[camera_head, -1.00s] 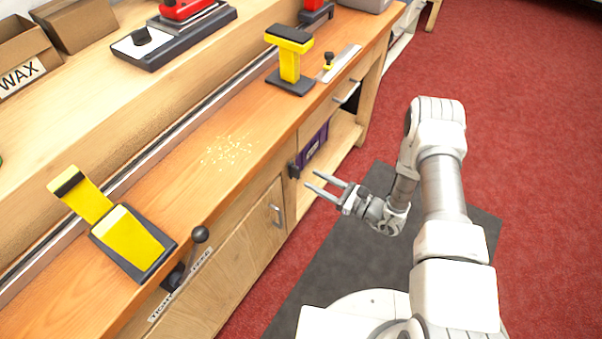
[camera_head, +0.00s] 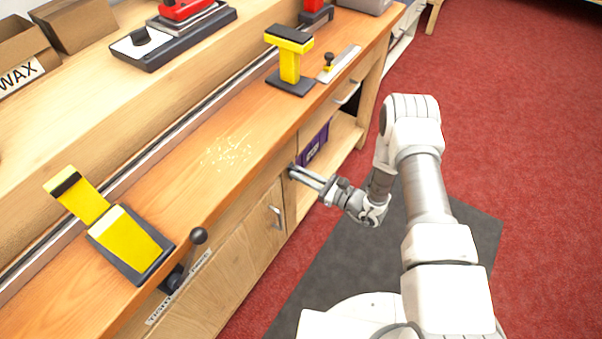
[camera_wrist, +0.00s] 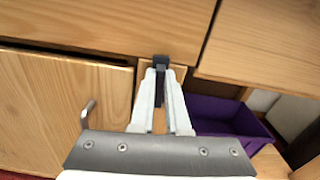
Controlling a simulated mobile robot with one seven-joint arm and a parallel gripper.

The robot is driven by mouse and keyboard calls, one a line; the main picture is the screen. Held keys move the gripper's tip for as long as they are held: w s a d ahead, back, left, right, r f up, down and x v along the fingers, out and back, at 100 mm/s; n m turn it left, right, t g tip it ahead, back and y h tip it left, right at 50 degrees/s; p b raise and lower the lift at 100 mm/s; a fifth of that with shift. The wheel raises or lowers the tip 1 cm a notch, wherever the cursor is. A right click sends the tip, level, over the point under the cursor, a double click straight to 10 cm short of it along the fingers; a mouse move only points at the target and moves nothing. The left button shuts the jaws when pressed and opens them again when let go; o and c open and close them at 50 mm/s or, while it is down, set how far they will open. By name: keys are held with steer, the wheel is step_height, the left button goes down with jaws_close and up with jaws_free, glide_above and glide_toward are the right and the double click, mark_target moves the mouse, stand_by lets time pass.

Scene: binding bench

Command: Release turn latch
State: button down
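The turn latch (camera_wrist: 160,63) is a small dark block with a dark bar hanging straight down. It sits on a narrow wooden upright of the bench front, at the top edge of the lower cabinet. My gripper (camera_wrist: 162,80) has one pale finger on each side of the bar, and the fingers look closed against it. In the head view my gripper (camera_head: 294,173) reaches the bench front, and its fingertips mostly hide the latch there.
A metal door handle (camera_head: 276,216) lies left of my gripper. A purple bin (camera_head: 313,145) stands in the open shelf to the right. A black-knobbed lever (camera_head: 198,236) sticks out of the bench front. Yellow tools stand on the benchtop.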

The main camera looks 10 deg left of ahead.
steer(key=shift+w, duration=0.1)
stand_by(0.3)
steer(key=shift+w+m+b, duration=0.1)
steer(key=shift+m+b, duration=0.25)
steer(key=shift+m, duration=0.25)
steer(key=c, duration=0.9)
jaws_free()
steer(key=shift+d, duration=0.1)
steer(key=p+v, duration=0.2)
steer(key=v, duration=1.5)
steer(key=shift+d, duration=0.2)
